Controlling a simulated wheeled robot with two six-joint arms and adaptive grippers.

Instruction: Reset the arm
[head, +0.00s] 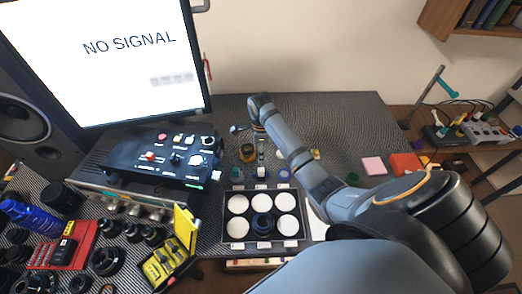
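One arm of mine comes in from the lower right, and I take it for my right arm. It reaches over the mat toward the middle of the table. Its wrist end is at the upper middle, and the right gripper (261,160) seems to point down just behind the tray. The gripper is small and partly lost among small parts, so its finger opening cannot be told. A dark tray (226,240) with white round pads lies below it. My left gripper is not in view.
A control box (150,165) and a monitor (110,60) reading "NO SIGNAL" stand at the left. A yellow case (185,227), a red case (75,240) and several lens rings lie front left. A pink block (373,166) and orange block (404,163) lie right. The back mat is mostly clear.

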